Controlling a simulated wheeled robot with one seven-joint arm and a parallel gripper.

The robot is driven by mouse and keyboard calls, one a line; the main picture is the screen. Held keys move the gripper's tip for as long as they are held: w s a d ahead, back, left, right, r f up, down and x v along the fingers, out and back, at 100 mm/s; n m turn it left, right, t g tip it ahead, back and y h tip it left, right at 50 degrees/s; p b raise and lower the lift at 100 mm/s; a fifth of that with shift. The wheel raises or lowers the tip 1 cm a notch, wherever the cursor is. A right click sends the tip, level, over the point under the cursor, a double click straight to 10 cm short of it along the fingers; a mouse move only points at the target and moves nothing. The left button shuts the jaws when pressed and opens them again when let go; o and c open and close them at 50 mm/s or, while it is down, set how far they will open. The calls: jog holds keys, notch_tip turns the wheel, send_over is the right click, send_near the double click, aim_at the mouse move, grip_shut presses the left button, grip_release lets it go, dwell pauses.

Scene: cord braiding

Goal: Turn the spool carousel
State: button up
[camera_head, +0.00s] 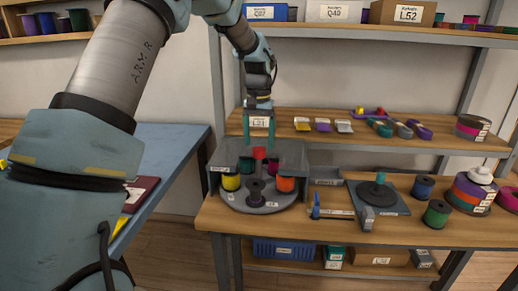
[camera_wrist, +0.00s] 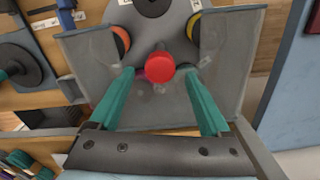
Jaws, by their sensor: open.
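The spool carousel (camera_head: 262,201) is a round grey turntable on the wooden bench, partly inside a grey housing (camera_head: 292,155). A black spool (camera_head: 255,190) stands at its front, a yellow spool (camera_head: 231,182) at left and an orange spool (camera_head: 286,184) at right. A red knob (camera_head: 259,153) rises over the middle. My gripper (camera_head: 259,140) points down just above and behind the knob. In the wrist view, the red knob (camera_wrist: 160,67) shows between and a little beyond the teal fingertips of my open gripper (camera_wrist: 158,73); contact is not visible.
Right of the carousel are a blue-handled tool (camera_head: 316,208), a grey plate with a dark disc (camera_head: 378,192), and several spools, including a green one (camera_head: 437,213). A shelf (camera_head: 350,135) with small items runs behind. A blue table (camera_head: 165,150) stands at left.

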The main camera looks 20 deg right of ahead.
notch_tip(320, 180, up, 8)
jog(key=b, duration=0.1)
jog(key=shift+f, duration=0.15)
dwell(0.4)
jog(key=s+a+f+n, duration=0.2)
jog(key=a+f, duration=0.1)
jog(key=a, duration=0.8)
jog(key=s+a+f+n, duration=0.2)
jog(key=a, duration=0.9)
jog(key=s+a+f+n+t, duration=0.1)
jog(key=s+a+f+n, duration=0.2)
jog(key=s+a, duration=0.8)
notch_tip(320, 180, down, 2)
jog(key=shift+a+t, duration=0.3)
jog(key=shift+a, duration=0.8)
